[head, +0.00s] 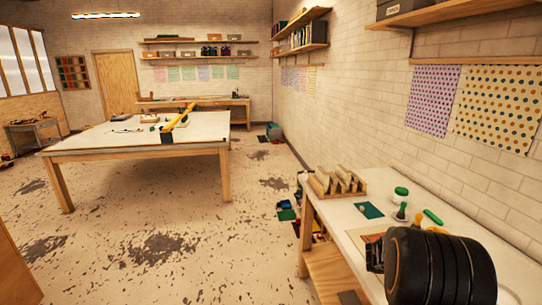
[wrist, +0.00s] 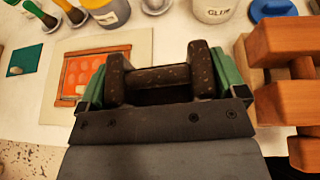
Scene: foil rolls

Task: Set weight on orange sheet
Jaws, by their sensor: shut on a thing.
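My gripper (wrist: 163,82), with green finger pads, is shut on a dark speckled weight (wrist: 160,76) shaped like a short bar with thicker ends. The orange sheet (wrist: 92,75), with paler round marks, lies on a beige board (wrist: 138,43) on the table, left of the weight in the wrist view. The weight and gripper hide part of the board and perhaps the sheet's right edge. I cannot tell how high the weight is above the table. In the head view my black arm covers much of this area; the beige board (head: 362,236) shows beside it.
Orange-brown wooden blocks (wrist: 290,85) stand close right of the gripper. A white tub (wrist: 213,10), a blue lid (wrist: 272,8), a grey pot (wrist: 108,12) and brushes (wrist: 40,15) line the far side. A green card (wrist: 22,60) lies left. A wooden rack (head: 335,184) stands at the table's far end.

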